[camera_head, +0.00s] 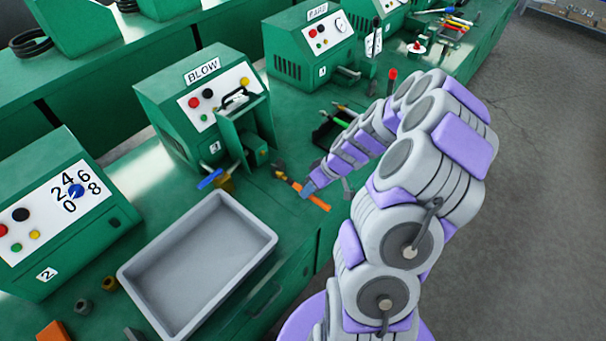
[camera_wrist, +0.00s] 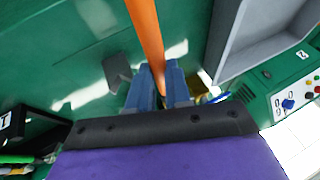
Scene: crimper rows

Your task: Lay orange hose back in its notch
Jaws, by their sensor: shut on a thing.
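The orange hose (camera_head: 314,197) is in my gripper (camera_head: 307,190) above the green bench, just right of the crimper labelled BLOW (camera_head: 205,95). In the wrist view the hose (camera_wrist: 146,35) runs from the top edge down between the two blue fingers of my gripper (camera_wrist: 160,88), which are shut on it. A darker orange and dark end of it, or a fitting beside it, shows to the left of the fingers in the head view (camera_head: 281,174). I cannot make out a notch; the hose's lower end is hidden behind the fingers.
A grey tray (camera_head: 262,229) stands on the bench left of my gripper; its side shows in the wrist view (camera_wrist: 224,50). A black holder with pens (camera_head: 330,131) is behind. Crimper 2 (camera_head: 60,215) stands at the left. A blue-handled valve (camera_head: 210,179) is near the BLOW crimper.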

